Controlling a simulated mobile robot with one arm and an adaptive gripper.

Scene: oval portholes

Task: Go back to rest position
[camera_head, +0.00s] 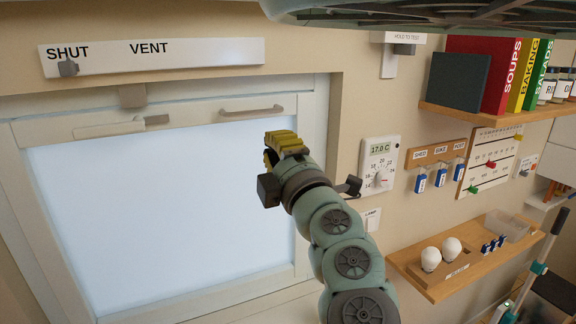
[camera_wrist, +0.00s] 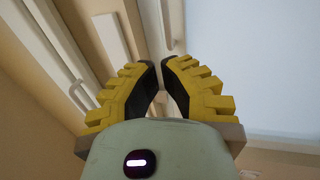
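My gripper (camera_head: 283,143) has ridged yellow fingers and is raised in front of the right side of the pale window. In the wrist view my gripper (camera_wrist: 161,66) has its two fingertips almost together, with a thin gap and nothing held between them. The window's pale pane (camera_head: 160,205) is in a cream frame. A grey bar handle (camera_head: 251,110) is on the frame's top rail, up and left of my gripper. They look apart in the head view.
A white SHUT/VENT strip (camera_head: 190,54) with a grey knob (camera_head: 68,67) is above the window. At right are a thermostat (camera_head: 380,165), a book shelf (camera_head: 500,117) and a lower shelf (camera_head: 440,285) with bulbs. A greenish overhead panel (camera_head: 420,14) crosses the top.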

